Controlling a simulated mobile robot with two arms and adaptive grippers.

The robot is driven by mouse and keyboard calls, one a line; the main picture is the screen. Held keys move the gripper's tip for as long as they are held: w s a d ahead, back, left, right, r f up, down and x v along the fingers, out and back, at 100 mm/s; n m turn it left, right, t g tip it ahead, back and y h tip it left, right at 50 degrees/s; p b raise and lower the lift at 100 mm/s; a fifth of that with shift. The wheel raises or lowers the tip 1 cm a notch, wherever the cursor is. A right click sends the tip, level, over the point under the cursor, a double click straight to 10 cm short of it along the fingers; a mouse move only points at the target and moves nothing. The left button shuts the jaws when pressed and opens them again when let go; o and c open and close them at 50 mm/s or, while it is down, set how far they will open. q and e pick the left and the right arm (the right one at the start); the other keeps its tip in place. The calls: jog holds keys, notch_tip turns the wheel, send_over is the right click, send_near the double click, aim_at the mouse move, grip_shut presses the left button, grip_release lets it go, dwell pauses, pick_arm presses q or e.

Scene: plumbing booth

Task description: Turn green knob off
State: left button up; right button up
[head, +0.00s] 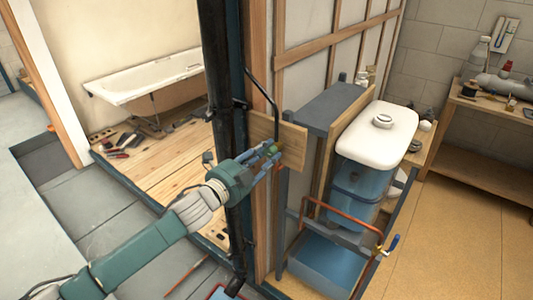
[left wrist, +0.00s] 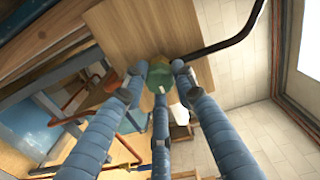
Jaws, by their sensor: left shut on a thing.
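The green knob (left wrist: 159,75) sits in front of a wooden board in the left wrist view, between the blue fingers of my left gripper (left wrist: 155,84). In the head view the green knob (head: 271,149) shows as a small patch between the fingertips. My left gripper (head: 268,154) reaches in from the left and is shut on the knob, its fingers around it. Part of the knob is hidden by the fingers. The wooden board (head: 294,138) is fixed beside a dark vertical post. My right gripper is not in view.
A black pipe (head: 263,88) bends down to the board. A dark post (head: 222,110) stands just left of it. A toilet cistern (head: 377,132) on a frame stands to the right, with a copper pipe (head: 345,214) and a blue-handled valve (head: 391,244) below. A workbench (head: 480,173) is far right.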

pick_arm(q)
jog(key=o, duration=1.2)
jog(key=shift+f, duration=0.1)
jog(key=shift+c, duration=0.2)
jog(key=v, duration=1.2)
jog(key=shift+a, duration=0.1)
